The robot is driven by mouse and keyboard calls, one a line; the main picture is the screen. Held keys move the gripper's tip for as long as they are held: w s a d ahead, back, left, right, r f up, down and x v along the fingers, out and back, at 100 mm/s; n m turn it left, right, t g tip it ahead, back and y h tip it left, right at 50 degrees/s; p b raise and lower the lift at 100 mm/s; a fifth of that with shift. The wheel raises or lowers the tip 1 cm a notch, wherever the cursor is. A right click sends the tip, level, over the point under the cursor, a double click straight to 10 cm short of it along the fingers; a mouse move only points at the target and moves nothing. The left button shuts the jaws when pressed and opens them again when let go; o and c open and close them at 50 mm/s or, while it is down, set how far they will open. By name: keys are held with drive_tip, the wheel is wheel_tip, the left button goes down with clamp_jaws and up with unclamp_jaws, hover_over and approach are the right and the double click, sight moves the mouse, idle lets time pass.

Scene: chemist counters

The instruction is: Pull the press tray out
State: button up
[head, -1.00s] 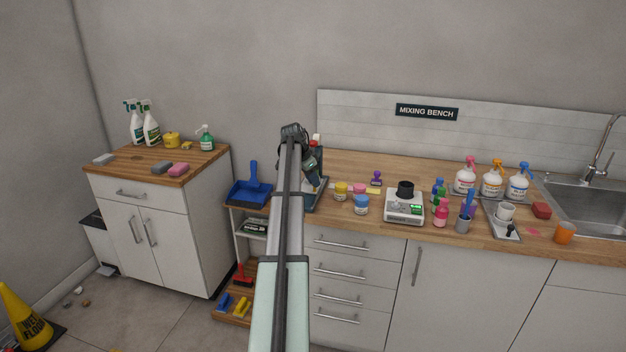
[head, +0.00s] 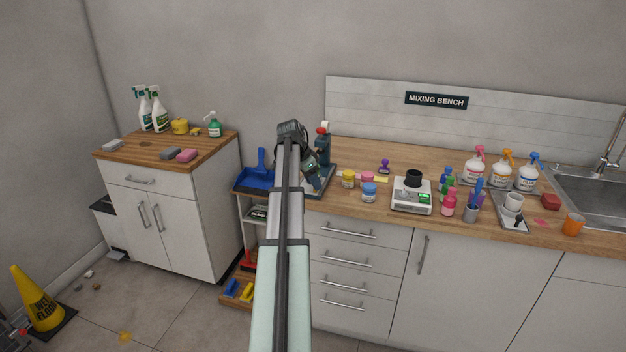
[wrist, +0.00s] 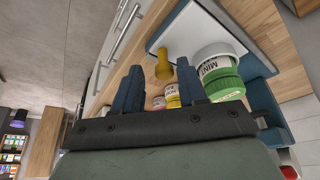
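The press (head: 323,146), dark blue with a red top, stands at the left end of the mixing bench, partly hidden behind my arm. Its pale tray (wrist: 195,33) shows in the wrist view with a blue rim. A yellow knob (wrist: 163,63) sticks out at the tray's near edge.
Yellow (head: 348,179) and blue (head: 369,192) jars stand right of the press, near the bench's front edge. A scale (head: 412,197) is farther right. Drawers are below the bench.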

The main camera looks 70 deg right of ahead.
drive_tip(key=shift+o, duration=0.4)
drive_tip(key=shift+w+r, duration=0.1)
drive_tip(key=shift+r, duration=0.2)
drive_tip(key=v, duration=1.3)
drive_tip(key=shift+r, duration=0.1)
